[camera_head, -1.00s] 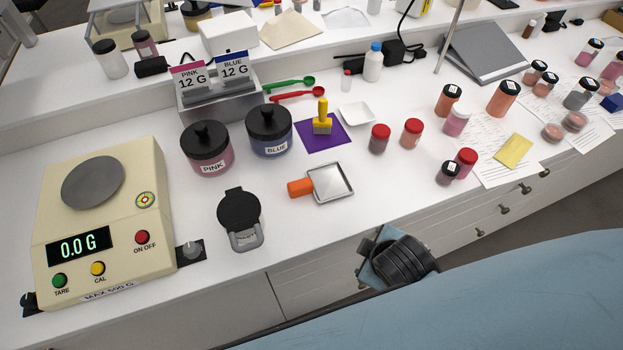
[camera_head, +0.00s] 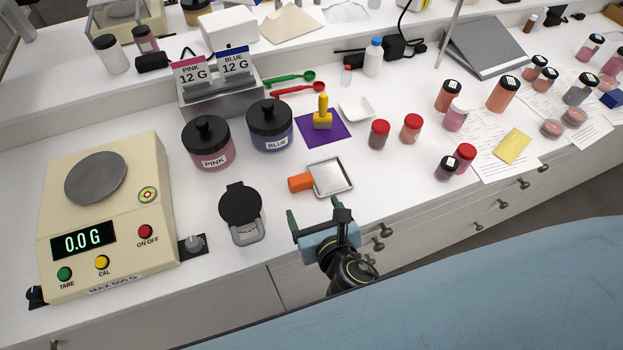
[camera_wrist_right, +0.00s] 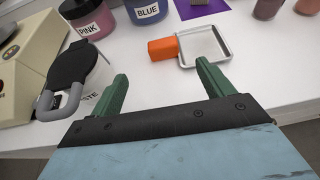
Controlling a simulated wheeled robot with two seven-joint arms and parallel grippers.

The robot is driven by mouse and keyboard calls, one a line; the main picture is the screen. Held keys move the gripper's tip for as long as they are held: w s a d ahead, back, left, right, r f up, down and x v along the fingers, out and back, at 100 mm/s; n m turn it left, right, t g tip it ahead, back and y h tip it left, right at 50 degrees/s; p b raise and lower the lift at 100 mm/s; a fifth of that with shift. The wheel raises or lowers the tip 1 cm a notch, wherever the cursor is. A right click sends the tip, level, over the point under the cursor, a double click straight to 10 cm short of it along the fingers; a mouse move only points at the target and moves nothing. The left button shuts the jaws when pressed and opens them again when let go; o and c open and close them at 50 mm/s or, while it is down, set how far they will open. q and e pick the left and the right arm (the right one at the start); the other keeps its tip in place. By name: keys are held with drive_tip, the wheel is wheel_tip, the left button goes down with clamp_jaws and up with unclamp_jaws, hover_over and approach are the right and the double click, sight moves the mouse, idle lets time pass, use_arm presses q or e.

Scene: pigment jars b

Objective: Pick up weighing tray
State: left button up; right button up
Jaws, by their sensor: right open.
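The weighing tray (camera_head: 333,177) appears to be the shallow square metal pan with an orange block handle (camera_head: 300,183) on its left side. It lies flat on the white bench near the front edge. In the right wrist view the tray (camera_wrist_right: 208,45) and the orange handle (camera_wrist_right: 163,48) lie beyond the fingertips. My right gripper (camera_head: 315,212) is open and empty at the bench's front edge, short of the tray and apart from it. Its green fingers (camera_wrist_right: 162,74) show spread in the wrist view. My left gripper is not in view.
A black-lidded waste container (camera_head: 240,212) stands left of the tray, with the scale (camera_head: 108,215) farther left. Pink (camera_head: 207,145) and blue (camera_head: 270,127) jars stand behind. A purple mat (camera_head: 335,134) with a yellow-handled tool, a white dish (camera_head: 356,108) and red-lidded jars (camera_head: 379,135) stand behind and right.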

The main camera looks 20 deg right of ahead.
sight(302, 183)
drive_tip(key=x, duration=0.7)
drive_tip(key=shift+w+f, duration=0.1)
drive_tip(key=shift+w, duration=0.3)
drive_tip(key=shift+d+b+x, duration=0.15)
drive_tip(key=shift+b+x, duration=0.1)
drive_tip(key=shift+x, duration=1.05)
drive_tip(key=shift+d+b+x, duration=0.1)
drive_tip(key=shift+b+x, duration=0.15)
drive_tip(key=shift+x, duration=1.1)
drive_tip(key=shift+c, duration=0.4)
drive_tip(key=c, duration=1)
